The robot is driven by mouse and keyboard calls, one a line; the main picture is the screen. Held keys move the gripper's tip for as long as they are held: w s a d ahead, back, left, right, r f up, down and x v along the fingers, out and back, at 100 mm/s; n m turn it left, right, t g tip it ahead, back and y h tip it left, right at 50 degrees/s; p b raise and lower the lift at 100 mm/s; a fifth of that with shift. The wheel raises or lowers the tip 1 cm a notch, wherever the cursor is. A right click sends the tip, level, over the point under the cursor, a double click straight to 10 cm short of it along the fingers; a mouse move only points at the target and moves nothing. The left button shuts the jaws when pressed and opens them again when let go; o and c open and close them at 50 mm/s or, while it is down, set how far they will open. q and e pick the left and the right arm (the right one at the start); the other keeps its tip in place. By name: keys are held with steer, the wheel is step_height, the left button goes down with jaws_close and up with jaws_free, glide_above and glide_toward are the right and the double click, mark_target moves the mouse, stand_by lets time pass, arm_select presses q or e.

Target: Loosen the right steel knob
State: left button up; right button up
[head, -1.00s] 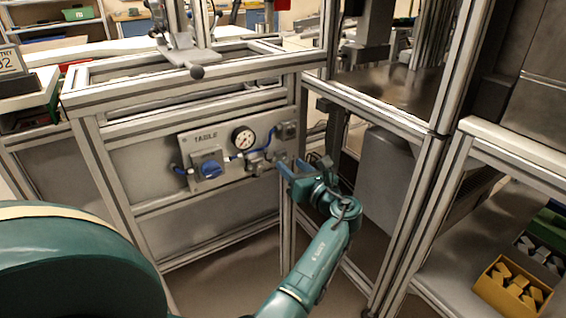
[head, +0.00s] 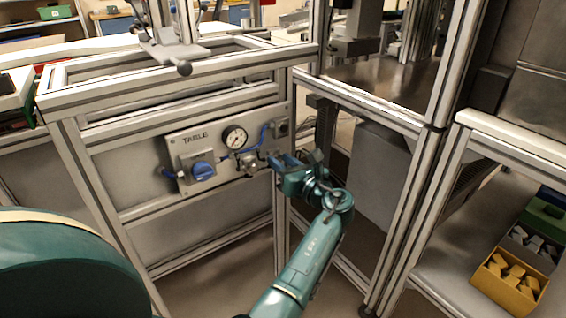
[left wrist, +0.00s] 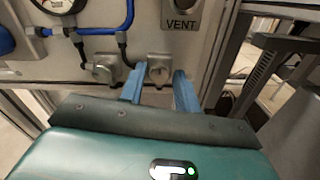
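The right steel knob (left wrist: 158,66) sits low on the panel in the left wrist view, below the VENT label. My left gripper (left wrist: 160,78) is open. Its two blue fingers point at this knob, one on each side in the picture; I cannot tell whether the tips reach around it. No contact shows. The left steel knob (left wrist: 105,68) is just left of the fingers. In the head view my left gripper (head: 277,162) is at the panel's lower right and largely hides the right knob. My right gripper is not in view.
The TABLE panel (head: 178,146) carries a gauge (head: 235,138), a blue rotary switch (head: 202,171) and blue hoses. An aluminium frame post (head: 280,215) stands just beside the gripper. A yellow bin (head: 490,292) sits on the lower right shelf.

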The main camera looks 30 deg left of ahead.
arm_select(q)
jaws_close()
